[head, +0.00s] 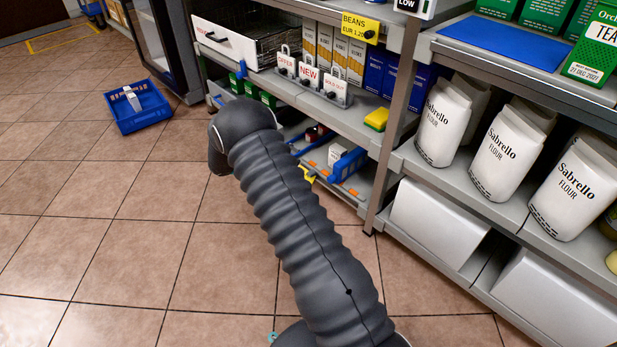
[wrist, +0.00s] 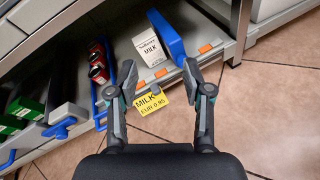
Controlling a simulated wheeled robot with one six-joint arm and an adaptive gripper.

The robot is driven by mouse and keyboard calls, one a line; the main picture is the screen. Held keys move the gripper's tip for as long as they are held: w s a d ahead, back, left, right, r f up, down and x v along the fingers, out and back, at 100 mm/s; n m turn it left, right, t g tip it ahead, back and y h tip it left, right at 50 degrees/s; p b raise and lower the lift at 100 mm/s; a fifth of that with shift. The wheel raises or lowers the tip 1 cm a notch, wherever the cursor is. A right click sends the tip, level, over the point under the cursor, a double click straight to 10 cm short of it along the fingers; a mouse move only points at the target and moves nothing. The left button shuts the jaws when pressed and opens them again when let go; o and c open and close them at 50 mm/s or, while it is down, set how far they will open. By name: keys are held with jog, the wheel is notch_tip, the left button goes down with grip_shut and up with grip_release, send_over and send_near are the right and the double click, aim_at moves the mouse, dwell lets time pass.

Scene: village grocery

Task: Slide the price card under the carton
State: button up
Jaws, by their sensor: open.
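The milk carton (wrist: 152,52) is white with black print and stands on the low shelf in the wrist view. It also shows small in the head view (head: 338,152). The yellow price card (wrist: 153,104), reading MILK EUR 0.95, is at the shelf's front edge, in front of the carton and apart from it. In the head view the card (head: 306,174) is a small yellow patch. My gripper (wrist: 153,88) is open, its fingers spread either side of the card. The left finger is close to the card; I cannot tell if they touch. The carton's underside is hidden.
Blue dividers stand left (wrist: 102,80) and right (wrist: 168,38) of the carton. Red-topped jars (wrist: 97,62) are to the left. Orange strips (wrist: 206,49) mark the shelf edge. A blue crate (head: 139,107) sits on the otherwise open tiled floor. More shelves rise above.

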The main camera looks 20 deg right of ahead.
aim_at(309, 174)
jog(key=w+a+f+n+t+h+b, duration=0.1)
jog(key=w+f+n+t, duration=0.15)
jog(key=f, duration=0.75)
jog(key=w+a+f+n+t+h, duration=0.1)
jog(key=f+n+t, duration=0.25)
jog(key=f, duration=0.65)
jog(key=shift+n+g, duration=0.4)
jog(key=shift+g, duration=0.1)
jog(key=b+x, duration=0.1)
jog(key=x, duration=1.2)
jog(key=shift+d, duration=0.15)
jog(key=shift+c, duration=0.3)
jog(key=shift+r, duration=0.1)
grip_shut()
